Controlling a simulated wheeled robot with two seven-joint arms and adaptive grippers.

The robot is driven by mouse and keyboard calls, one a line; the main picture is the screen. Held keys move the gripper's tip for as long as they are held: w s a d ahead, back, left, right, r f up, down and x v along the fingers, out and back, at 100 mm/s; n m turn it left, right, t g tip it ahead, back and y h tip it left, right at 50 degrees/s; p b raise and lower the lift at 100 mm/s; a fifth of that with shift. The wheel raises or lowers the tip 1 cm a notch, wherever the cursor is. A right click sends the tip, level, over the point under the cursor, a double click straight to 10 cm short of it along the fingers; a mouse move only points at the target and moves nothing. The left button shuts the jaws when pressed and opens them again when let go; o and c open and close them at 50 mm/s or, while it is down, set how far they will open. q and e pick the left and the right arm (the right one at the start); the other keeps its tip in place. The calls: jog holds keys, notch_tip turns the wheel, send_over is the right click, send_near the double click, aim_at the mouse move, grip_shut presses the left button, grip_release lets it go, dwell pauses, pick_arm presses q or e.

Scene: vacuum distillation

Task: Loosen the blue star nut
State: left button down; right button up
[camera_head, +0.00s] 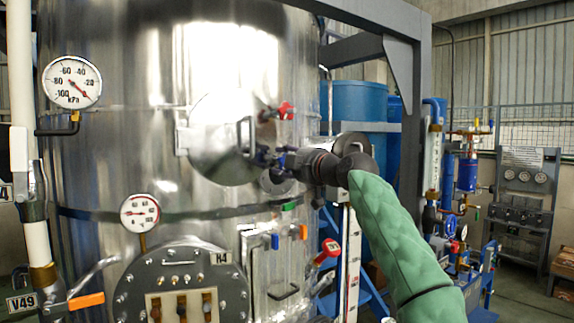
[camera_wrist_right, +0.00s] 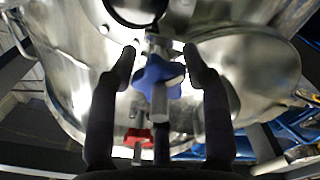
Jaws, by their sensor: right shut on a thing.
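The blue star nut (camera_wrist_right: 158,78) sits on a metal stem at the round hatch of the steel tank, between the two dark fingers in the right wrist view. My right gripper (camera_wrist_right: 160,52) is shut on it, with one finger on each side. In the head view my right gripper (camera_head: 280,160) reaches in from the right to the hatch's lower right edge, and its fingers partly hide the nut there. My left gripper is not in view.
A red star nut (camera_head: 285,110) is at the hatch's upper right; it also shows in the right wrist view (camera_wrist_right: 138,137). The steel tank (camera_head: 110,150) fills the left, with gauges and coloured valve handles. A grey steel frame (camera_head: 403,85) stands right of the tank.

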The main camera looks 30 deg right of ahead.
jog(key=shift+s+r+n, duration=0.2)
jog(key=shift+r+n, duration=0.15)
jog(key=shift+n, duration=0.45)
jog(key=o, duration=1.2)
jog(key=shift+w+a+f, duration=0.1)
jog(key=shift+w, duration=0.05)
jog(key=shift+c, duration=0.2)
jog(key=shift+a+f, duration=0.1)
jog(key=shift+f, duration=0.05)
jog(key=s, duration=1.2)
jog(key=shift+d, duration=0.45)
